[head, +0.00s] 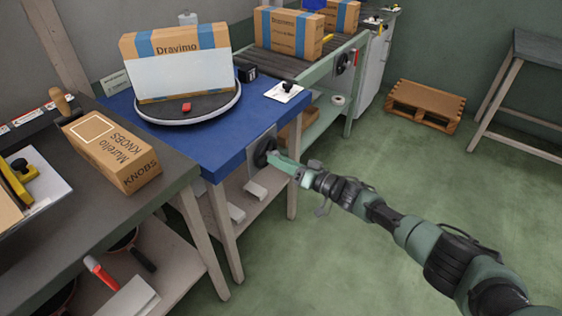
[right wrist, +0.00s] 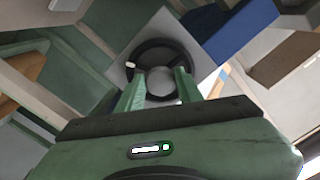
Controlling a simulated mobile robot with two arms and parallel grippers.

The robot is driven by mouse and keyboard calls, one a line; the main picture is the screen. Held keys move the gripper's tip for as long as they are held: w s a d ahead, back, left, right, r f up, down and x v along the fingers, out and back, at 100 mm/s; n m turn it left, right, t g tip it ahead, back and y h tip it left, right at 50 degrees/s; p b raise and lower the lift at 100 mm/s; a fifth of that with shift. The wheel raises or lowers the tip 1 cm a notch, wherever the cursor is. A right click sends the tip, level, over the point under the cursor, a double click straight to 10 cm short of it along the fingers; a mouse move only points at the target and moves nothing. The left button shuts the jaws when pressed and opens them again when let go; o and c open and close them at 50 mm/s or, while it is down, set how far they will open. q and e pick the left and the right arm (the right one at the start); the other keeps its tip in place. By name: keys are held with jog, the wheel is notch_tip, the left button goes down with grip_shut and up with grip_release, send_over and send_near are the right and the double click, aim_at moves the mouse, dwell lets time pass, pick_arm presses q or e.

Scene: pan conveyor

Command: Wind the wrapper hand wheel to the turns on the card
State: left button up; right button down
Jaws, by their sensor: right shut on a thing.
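The black hand wheel (head: 262,148) is mounted on a light plate under the front edge of the blue wrapper table (head: 215,150). My right gripper (head: 276,160) reaches it from the right and is shut on it. In the right wrist view the wheel (right wrist: 160,45) faces me, with my two green fingers (right wrist: 160,88) on its near part. A small white mark or knob shows at the wheel's left rim. A Dravimo box (head: 175,45) with blue bands and a white front stands on the round turntable (head: 160,118). My left gripper is out of view.
A white card-like plate (head: 284,92) with a black knob lies on the blue table's right corner; no writing is readable. A Murello Knobs box (head: 112,150) lies on the grey bench at left. A conveyor with boxes (head: 288,32) stands behind.

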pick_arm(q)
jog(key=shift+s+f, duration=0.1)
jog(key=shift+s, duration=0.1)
pick_arm(e)
jog(key=shift+r, duration=0.1)
jog(key=shift+w+m, duration=0.1)
jog(key=shift+m, duration=0.6)
dwell(1.0)
jog(key=c, duration=1)
grip_release()
jog(key=shift+o, duration=0.2)
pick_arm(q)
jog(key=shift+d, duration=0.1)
